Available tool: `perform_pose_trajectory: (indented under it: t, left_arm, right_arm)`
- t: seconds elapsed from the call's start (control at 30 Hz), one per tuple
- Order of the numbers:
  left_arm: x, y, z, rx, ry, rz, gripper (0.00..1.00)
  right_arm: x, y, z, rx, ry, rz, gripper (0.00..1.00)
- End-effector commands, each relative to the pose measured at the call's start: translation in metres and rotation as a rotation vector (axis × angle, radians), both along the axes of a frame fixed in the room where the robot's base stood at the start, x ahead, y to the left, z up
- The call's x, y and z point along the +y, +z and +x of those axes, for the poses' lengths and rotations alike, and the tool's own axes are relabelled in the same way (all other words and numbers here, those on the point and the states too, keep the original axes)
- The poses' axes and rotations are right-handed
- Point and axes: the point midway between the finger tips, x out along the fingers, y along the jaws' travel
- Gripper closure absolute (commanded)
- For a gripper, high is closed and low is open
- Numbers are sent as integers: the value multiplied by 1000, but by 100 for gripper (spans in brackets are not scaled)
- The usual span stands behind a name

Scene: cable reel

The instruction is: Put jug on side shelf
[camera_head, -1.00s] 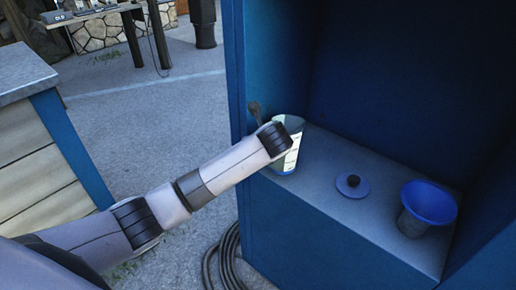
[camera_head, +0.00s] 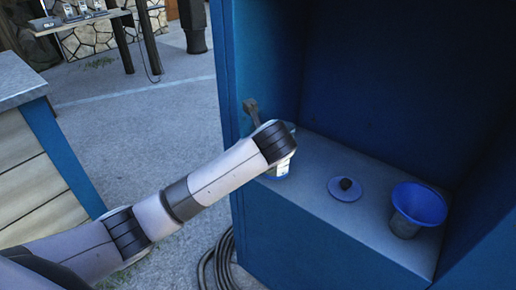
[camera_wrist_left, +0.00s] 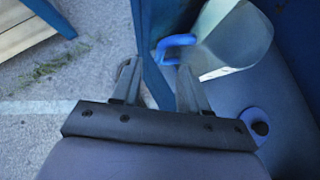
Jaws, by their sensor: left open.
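The jug (camera_wrist_left: 232,38) is a pale container with a blue handle. It stands at the left end of the blue cabinet's grey shelf. In the head view only a small part of the jug (camera_head: 281,170) shows; my left wrist hides the rest. In the left wrist view its blue handle (camera_wrist_left: 174,43) lies just beyond the tips of my left gripper (camera_wrist_left: 155,68), nearer the right finger. The fingers are apart with no object gripped; the cabinet's side panel edge shows between them. Whether a finger touches the handle is unclear. My right gripper is out of view.
The cabinet's left side panel (camera_head: 228,70) is close to my left gripper. A coiled cable (camera_head: 216,265) lies on the ground.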

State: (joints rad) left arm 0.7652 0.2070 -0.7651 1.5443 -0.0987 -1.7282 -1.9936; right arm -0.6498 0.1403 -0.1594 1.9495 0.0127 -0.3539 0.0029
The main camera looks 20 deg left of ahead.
Motion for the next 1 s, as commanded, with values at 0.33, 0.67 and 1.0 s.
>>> perform_pose_trajectory:
  t: [0.33, 0.67, 1.0]
  left_arm:
    - [-18, 33, -27, -1, -1, 0, 56]
    - [-29, -2, -36, -28, 46, -160, 56]
    - [-55, -123, -91, -134, 459, -906, 56]
  right_arm:
    - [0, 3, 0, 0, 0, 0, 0]
    - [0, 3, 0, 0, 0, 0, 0]
    - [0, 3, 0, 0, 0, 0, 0]
